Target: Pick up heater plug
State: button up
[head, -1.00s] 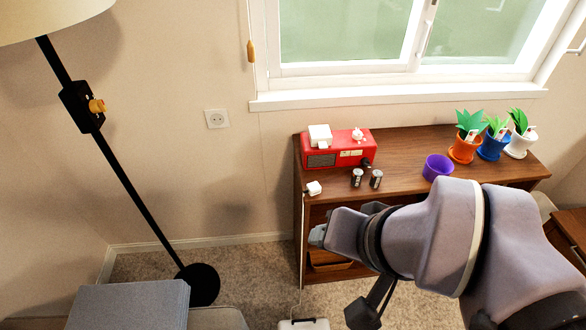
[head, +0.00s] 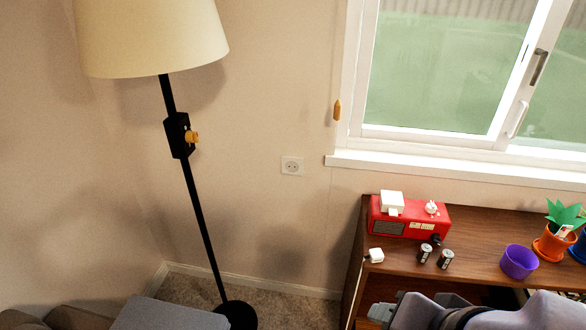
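A small white plug (head: 375,255) lies on the left front corner of the brown wooden cabinet top (head: 485,225). A thin pale cord runs down along the cabinet's left side. My gripper (head: 382,312) shows only in part at the bottom of the head view, below and in front of the plug and apart from it. Its fingers are not clear enough to tell whether they are open or shut.
A red radio (head: 410,218) with a white box (head: 392,201) on it stands behind the plug. A wall socket (head: 292,166) and floor lamp (head: 200,205) are at left.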

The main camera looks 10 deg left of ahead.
aim_at(375, 255)
jog(key=i+l+u, duration=0.15)
jog(key=l, duration=0.35)
jog(key=i+l+u, duration=0.15)
jog(key=l, duration=0.35)
jog(key=l+u, duration=0.15)
jog(key=l, duration=0.4)
jog(key=i+l+u, duration=0.15)
jog(key=i, duration=0.25)
jog(key=i+l+u, duration=0.15)
jog(key=i+l, duration=0.2)
